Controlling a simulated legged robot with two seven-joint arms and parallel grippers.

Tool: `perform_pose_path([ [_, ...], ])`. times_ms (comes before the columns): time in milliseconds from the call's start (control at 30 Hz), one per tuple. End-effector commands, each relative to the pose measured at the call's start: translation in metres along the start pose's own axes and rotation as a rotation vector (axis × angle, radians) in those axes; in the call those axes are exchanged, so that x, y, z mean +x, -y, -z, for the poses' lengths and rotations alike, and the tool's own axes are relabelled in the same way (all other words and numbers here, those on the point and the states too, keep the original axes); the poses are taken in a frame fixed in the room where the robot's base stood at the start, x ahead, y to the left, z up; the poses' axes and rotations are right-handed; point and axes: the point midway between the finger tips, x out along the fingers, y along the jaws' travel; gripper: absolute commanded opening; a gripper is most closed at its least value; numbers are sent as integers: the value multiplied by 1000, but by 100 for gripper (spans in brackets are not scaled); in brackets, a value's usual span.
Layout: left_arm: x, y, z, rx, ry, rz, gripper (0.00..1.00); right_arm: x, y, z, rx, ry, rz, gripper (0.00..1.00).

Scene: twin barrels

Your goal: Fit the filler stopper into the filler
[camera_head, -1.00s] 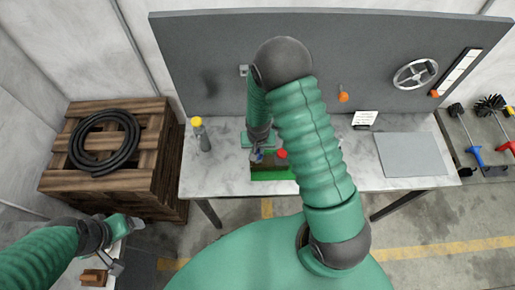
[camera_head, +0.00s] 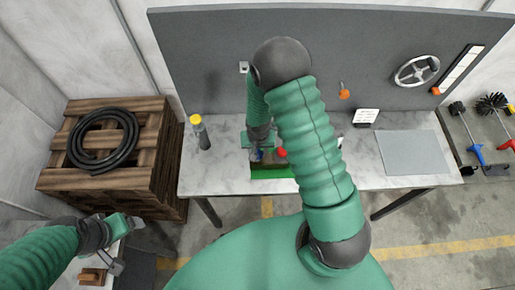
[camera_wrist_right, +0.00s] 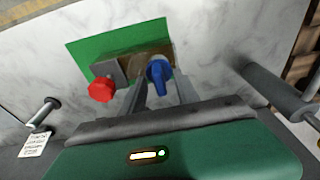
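A wooden block on a green base (camera_head: 272,173) stands at the front of the bench, and the wrist view shows its green plate (camera_wrist_right: 90,40). A red knob (camera_wrist_right: 101,89) on a grey cylinder (camera_wrist_right: 117,72) sits on its left there. A blue handled piece (camera_wrist_right: 158,73) lies between my right gripper's (camera_wrist_right: 160,84) fingertips, over the block. Whether the fingers press on it is unclear. I cannot tell which piece is the filler stopper, and the filler opening is not clearly visible. My left gripper (camera_head: 135,222) is at lower left, away from the bench; its finger gap is unclear.
A yellow-capped bottle (camera_head: 201,133) stands at the bench's left. A grey mat (camera_head: 410,153) and a small sign (camera_head: 365,116) are on the right. A back panel (camera_head: 215,60) closes off the rear. A pallet stack (camera_head: 150,150) with a coiled hose (camera_head: 104,140) stands left.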

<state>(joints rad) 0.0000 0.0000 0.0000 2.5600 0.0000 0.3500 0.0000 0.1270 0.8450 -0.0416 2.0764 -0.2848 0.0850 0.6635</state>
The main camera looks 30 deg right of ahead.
Motion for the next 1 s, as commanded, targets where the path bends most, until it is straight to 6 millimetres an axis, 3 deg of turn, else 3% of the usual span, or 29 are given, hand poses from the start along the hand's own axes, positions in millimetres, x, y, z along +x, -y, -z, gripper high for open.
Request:
perform_pose_path([
  [167,1,0,0,0,0,0,80,-2,0,0,0,-1,1,38],
  [267,3,0,-1,0,0,0,80,-13,0,1,1,-2,1,38],
  [700,18,0,-4,0,0,0,80,-132,1,2,2,-6,3,38],
  [833,20,0,-5,0,0,0,80,-156,1,2,0,-3,1,38],
  [1000,20,0,-5,0,0,0,80,-167,1,1,0,2,0,38],
])
